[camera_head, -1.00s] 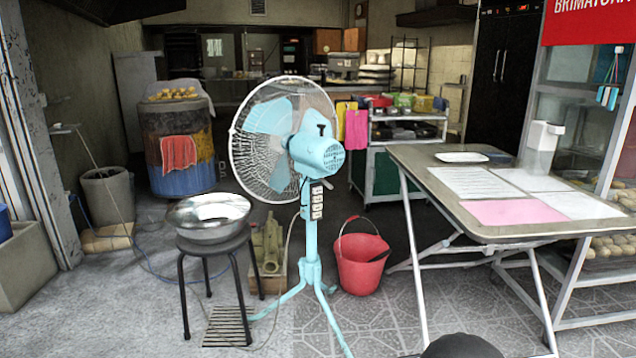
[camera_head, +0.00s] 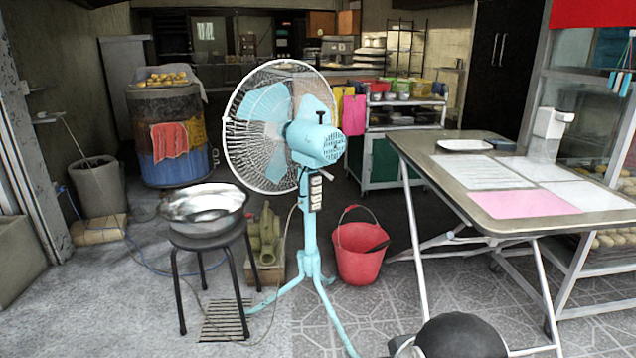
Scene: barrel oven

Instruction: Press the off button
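A light blue pedestal fan (camera_head: 309,225) stands on the floor at the picture's middle, its caged head turned to the left. A dark panel with several pale buttons (camera_head: 316,192) sits on its post just below the motor. The buttons are too small to read, so I cannot tell which one is off. A dark rounded part, probably of my own arm, shows at the bottom edge right of the middle. My gripper's fingers are not visible.
A metal bowl (camera_head: 203,207) sits on a black stool (camera_head: 209,243) left of the fan. A red bucket (camera_head: 360,254) stands close to the fan's right. A folding table (camera_head: 440,170) with papers stands further right. The tiled floor in front is mostly clear.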

